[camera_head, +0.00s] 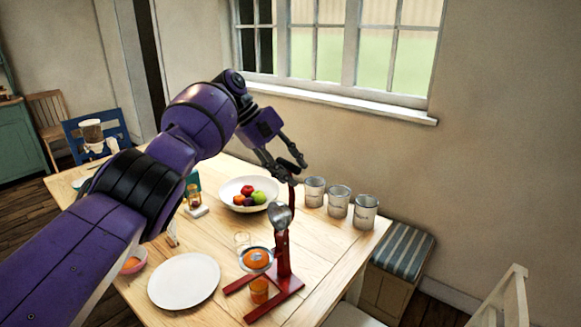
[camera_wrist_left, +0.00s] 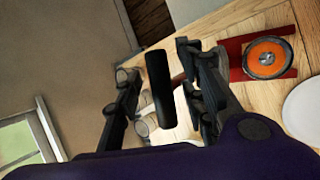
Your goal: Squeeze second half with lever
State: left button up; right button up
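The red lever press (camera_head: 283,255) stands upright on the wooden table, its silver press head (camera_head: 280,215) on the column. Its lever points up, ending in a black handle (camera_wrist_left: 158,90). My left gripper (camera_head: 286,163) is at the top of the lever. In the wrist view, its fingers (camera_wrist_left: 158,98) are open on either side of the handle, with small gaps visible. My right gripper is not in view.
A shallow dish with something orange (camera_head: 256,259) sits left of the column. A white plate (camera_head: 184,281) lies further left. A fruit bowl (camera_head: 248,194) and several metal canisters (camera_head: 338,201) stand behind. A pink bowl (camera_head: 133,261) is partly hidden by my arm.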

pick_arm(q)
jog(key=shift+r, duration=0.3)
jog(key=v, duration=0.7)
jog(key=shift+a+f, duration=0.1)
jog(key=shift+a, duration=0.05)
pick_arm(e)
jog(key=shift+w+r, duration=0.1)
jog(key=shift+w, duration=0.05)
